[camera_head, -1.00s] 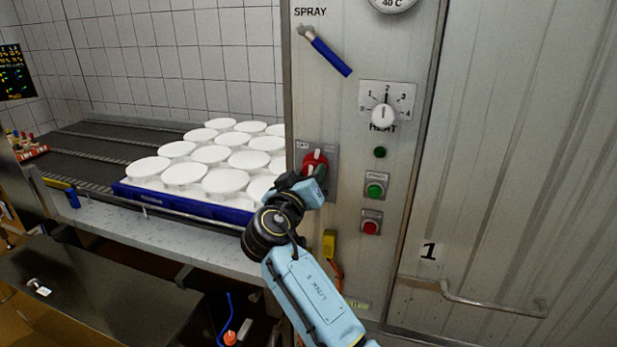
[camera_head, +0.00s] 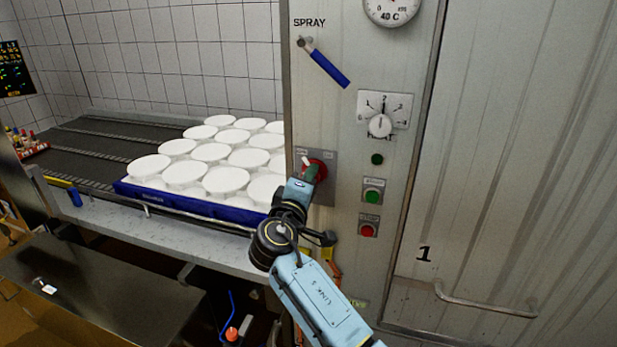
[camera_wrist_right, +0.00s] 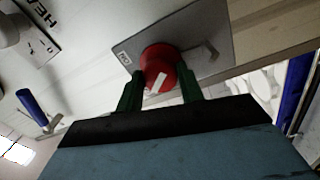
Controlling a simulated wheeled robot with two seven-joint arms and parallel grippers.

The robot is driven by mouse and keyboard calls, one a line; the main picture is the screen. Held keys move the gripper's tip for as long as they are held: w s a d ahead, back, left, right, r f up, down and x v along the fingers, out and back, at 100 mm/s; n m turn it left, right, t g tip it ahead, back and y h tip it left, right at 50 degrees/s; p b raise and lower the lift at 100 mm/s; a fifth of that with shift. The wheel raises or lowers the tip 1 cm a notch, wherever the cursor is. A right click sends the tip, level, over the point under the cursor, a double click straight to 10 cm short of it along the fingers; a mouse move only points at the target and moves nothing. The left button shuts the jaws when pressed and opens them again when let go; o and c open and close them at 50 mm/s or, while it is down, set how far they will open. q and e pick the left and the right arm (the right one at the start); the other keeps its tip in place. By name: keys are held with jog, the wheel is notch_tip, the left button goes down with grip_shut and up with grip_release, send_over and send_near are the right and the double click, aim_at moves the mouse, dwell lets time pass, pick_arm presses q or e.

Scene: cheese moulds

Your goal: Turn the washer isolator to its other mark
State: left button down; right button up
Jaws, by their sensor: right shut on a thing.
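The washer isolator is a red rotary knob with a white pointer bar on a grey plate (camera_head: 325,190), on the metal panel left of the buttons. In the right wrist view the red knob (camera_wrist_right: 158,62) sits between the two green fingers. My right gripper (camera_head: 312,174) is at the knob, with its fingers shut on it. The white bar (camera_wrist_right: 157,82) shows tilted in the wrist view. In the head view the gripper partly hides the knob, and the plate's lettering is too small to read. My left gripper is not in view.
Right of the isolator are a green button (camera_head: 372,196), a red button (camera_head: 368,230) and the heat dial (camera_head: 380,125). The blue spray lever (camera_head: 328,68) is above. A blue tray (camera_head: 190,204) of white moulds stands to the left.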

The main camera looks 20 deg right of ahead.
jog(key=shift+n, duration=0.6)
jog(key=o, duration=1)
jog(key=shift+s+a, duration=0.1)
jog(key=b+v, duration=0.2)
jog(key=v, duration=1.1)
jog(key=shift+s+f+b, duration=0.1)
jog(key=shift+f+b, duration=0.05)
jog(key=shift+b, duration=0.2)
